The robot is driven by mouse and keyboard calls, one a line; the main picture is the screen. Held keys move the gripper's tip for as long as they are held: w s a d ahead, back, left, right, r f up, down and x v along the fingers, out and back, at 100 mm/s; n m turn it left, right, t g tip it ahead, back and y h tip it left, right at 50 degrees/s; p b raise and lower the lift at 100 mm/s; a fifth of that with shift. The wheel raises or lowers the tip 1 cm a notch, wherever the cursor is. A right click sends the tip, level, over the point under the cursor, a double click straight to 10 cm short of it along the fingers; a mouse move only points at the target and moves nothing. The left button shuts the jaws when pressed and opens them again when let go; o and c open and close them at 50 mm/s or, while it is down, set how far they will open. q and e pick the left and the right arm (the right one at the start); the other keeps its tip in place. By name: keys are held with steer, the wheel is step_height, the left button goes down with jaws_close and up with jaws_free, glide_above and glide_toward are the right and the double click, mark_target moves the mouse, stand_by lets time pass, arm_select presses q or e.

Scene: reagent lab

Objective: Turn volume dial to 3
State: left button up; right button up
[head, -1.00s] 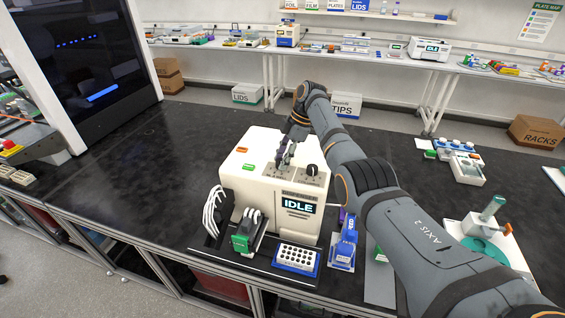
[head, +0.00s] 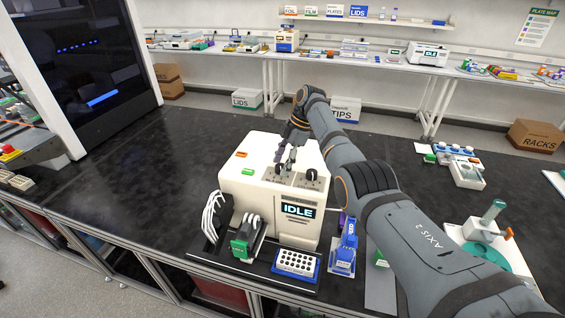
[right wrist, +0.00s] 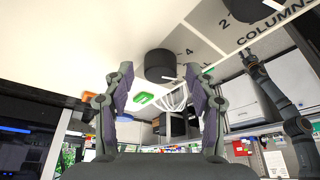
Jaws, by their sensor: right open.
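A cream dispenser machine (head: 250,184) with a screen reading IDLE stands on the black bench. Its top carries a grey panel with black dials. My right gripper (head: 286,160) is over the left part of this panel, pointing down, with its fingers apart. In the right wrist view, a black round dial (right wrist: 160,66) shows between and beyond the open fingertips, with a 4 printed beside it and other lettering partly hidden. It appears not gripped. The other dial (head: 311,174), beside the word COLUMNS in the wrist view, is to the right. My left gripper is not in view.
On the machine's top are an orange button (head: 241,155) and a green button (head: 247,171). A green-ended tube cassette (head: 240,246), a white well plate in a blue frame (head: 296,263) and a blue item (head: 344,250) stand in front. The bench left of the machine is clear.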

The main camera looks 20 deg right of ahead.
steer(key=v, duration=0.7)
steer(key=shift+r, duration=0.2)
steer(key=shift+d, duration=0.15)
